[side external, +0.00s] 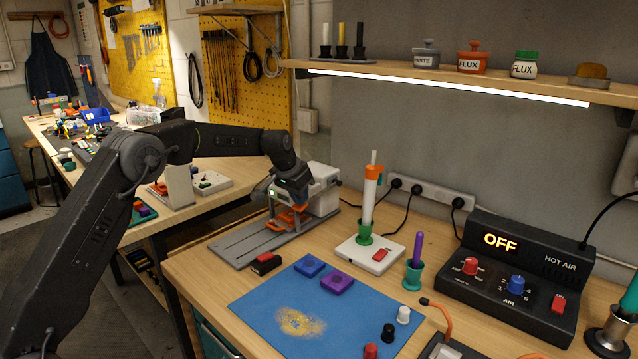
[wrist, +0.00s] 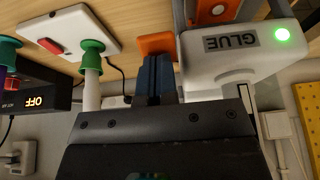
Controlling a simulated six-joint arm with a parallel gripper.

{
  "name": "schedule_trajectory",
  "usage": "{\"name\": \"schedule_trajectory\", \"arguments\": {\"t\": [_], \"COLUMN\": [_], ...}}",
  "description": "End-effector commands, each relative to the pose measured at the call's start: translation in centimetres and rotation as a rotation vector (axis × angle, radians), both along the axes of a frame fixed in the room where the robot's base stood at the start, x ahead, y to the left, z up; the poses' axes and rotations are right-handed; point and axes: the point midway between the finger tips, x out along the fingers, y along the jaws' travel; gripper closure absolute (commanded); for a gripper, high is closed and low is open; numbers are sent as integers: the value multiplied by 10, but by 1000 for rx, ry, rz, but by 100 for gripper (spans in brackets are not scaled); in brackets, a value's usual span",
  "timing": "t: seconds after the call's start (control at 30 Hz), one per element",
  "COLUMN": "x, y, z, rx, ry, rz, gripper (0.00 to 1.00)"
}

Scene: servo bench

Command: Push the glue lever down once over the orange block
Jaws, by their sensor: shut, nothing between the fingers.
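The glue station has a white head (side external: 322,190) on a grey slotted base plate (side external: 240,249). In the wrist view the head (wrist: 215,70) carries a GLUE label and a lit green lamp. My gripper (side external: 282,208) is shut and empty, low beside the head; its fingertips (wrist: 156,58) also show in the wrist view. An orange paddle (wrist: 157,43), which looks like the lever, lies right at the fingertips; I cannot tell whether they touch. The orange block (wrist: 217,10) seems to be under the head, partly cut off. In the side view my gripper hides much of the orange parts.
A white plate with a red switch (side external: 380,254) and a glue-stick-like holder (side external: 368,205) stand to the right. A blue mat (side external: 255,306) lies in front, with blue and purple blocks (side external: 337,282). A hot-air unit (side external: 515,275) reading OFF is farther right.

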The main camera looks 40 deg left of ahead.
Motion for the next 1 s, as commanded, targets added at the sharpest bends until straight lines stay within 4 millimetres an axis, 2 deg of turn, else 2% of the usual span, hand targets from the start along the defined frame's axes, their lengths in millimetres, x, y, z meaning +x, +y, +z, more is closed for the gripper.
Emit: {"name": "schedule_trajectory", "arguments": {"t": [0.37, 1.0], "x": [0, 0], "y": [0, 0], "z": [2, 50], "rx": [0, 0], "ry": [1, 0], "rz": [0, 0], "gripper": [100, 100]}}
